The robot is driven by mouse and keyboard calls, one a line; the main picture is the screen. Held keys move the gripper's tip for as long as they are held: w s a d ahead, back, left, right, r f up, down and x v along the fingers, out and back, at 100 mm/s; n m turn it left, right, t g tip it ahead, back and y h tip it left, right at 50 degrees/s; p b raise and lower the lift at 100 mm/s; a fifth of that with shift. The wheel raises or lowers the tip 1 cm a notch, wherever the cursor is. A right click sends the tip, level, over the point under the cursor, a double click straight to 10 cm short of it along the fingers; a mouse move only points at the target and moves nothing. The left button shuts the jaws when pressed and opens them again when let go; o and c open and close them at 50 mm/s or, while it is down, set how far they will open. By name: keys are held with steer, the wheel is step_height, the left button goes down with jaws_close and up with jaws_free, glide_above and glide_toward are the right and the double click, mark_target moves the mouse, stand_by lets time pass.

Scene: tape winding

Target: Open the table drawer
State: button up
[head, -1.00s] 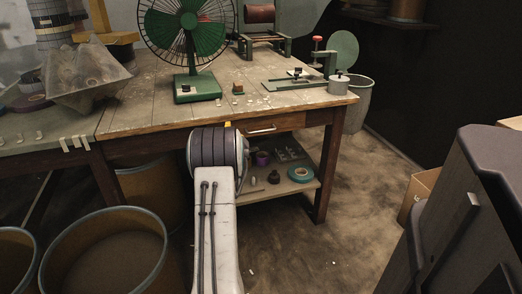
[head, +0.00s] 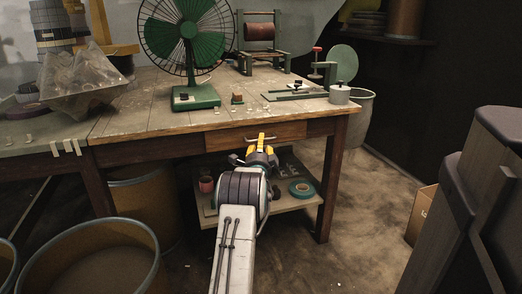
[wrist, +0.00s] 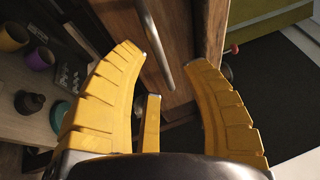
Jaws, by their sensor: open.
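The table drawer (head: 225,139) has a light wooden front under the tabletop and looks closed. Its pale bar handle (head: 262,138) shows just beyond my gripper (head: 262,149). In the wrist view, my yellow gripper (wrist: 165,58) is open, one finger on each side of the metal handle (wrist: 154,42). The handle's near end lies between the fingers, and I see no finger clamped on it. The wooden drawer front (wrist: 182,40) is right behind the handle. My arm hides part of the space below the drawer.
The worktable (head: 150,110) carries a green fan (head: 190,50) and a winding stand (head: 262,35). A lower shelf (head: 290,203) holds a teal tape roll (head: 301,188). Large bins (head: 95,260) stand at left. Floor (head: 370,200) right of the table is bare.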

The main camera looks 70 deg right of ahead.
steer(key=shift+b+x, duration=0.85)
steer(key=shift+x, duration=0.15)
jaws_close()
